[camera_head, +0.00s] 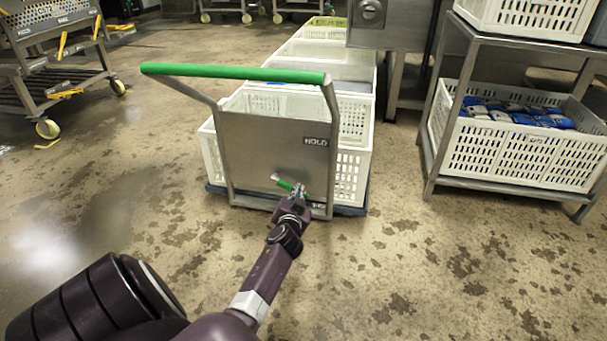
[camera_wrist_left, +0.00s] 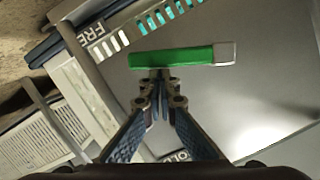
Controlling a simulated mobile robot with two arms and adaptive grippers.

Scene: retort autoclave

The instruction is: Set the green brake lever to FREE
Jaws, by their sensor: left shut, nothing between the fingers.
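The green brake lever (camera_head: 284,184) is on the grey metal end panel (camera_head: 265,150) of a cart, low and right of centre, its green end pointing left and slightly up. A HOLD label (camera_head: 316,142) is above it at the right; a small label (camera_head: 319,205) is below. In the left wrist view the lever (camera_wrist_left: 172,57) is a green bar with a grey end, with a partly visible FREE label (camera_wrist_left: 98,32) beyond it. My left gripper (camera_head: 297,193) is shut and empty, its fingertips (camera_wrist_left: 158,76) right at the lever's edge. I cannot tell whether they touch. My right gripper is not in view.
The cart has a green push handle (camera_head: 235,72) and white crates (camera_head: 357,150). A steel rack (camera_head: 432,140) with a crate of blue packs (camera_head: 520,143) stands at right. A wheeled cart (camera_head: 60,85) stands at left. The floor in front is free.

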